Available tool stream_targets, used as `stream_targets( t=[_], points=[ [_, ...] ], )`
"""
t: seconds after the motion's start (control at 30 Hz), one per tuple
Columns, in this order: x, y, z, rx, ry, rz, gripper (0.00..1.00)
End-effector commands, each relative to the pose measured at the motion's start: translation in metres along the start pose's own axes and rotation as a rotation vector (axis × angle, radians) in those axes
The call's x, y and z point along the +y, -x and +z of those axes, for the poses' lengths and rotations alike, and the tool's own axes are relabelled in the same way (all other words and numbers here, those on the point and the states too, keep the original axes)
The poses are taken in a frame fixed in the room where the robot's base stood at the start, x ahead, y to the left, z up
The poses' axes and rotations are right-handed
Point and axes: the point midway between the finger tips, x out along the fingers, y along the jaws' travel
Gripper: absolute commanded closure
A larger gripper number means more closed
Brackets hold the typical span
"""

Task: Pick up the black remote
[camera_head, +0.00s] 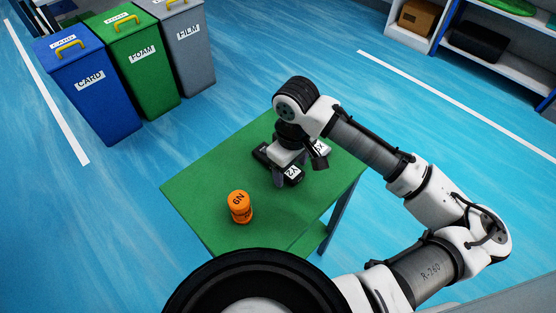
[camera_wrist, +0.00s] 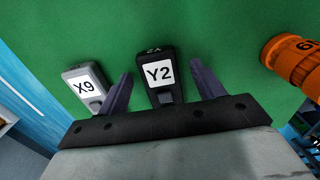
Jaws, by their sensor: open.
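The black remote (camera_wrist: 161,76), labelled Y2, lies on the green table between the two fingers of my gripper (camera_wrist: 161,82) in the wrist view. My gripper is open, with a finger on each side of the remote and green table visible in the gaps. In the head view the black remote (camera_head: 288,176) shows partly from under my gripper (camera_head: 290,160), which is low over the table. The rest of it is hidden there by my wrist.
A grey remote (camera_wrist: 87,88) labelled X9 lies just left of my left finger. An orange container (camera_wrist: 292,58) stands to the right. The green table (camera_head: 205,180) is otherwise clear. Blue, green and grey bins (camera_head: 90,85) stand at the back left.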

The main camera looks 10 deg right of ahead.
Motion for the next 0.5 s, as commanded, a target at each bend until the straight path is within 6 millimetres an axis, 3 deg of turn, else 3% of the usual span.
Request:
stream_targets(
  t=[0.27, 0.5],
  points=[
    [0.0003, -0.0043, 0.0000, 0.001, -0.001, 0.001, 0.33],
    [0.0003, -0.0041, 0.0000, 0.000, -0.001, 0.001, 0.63]
  ],
)
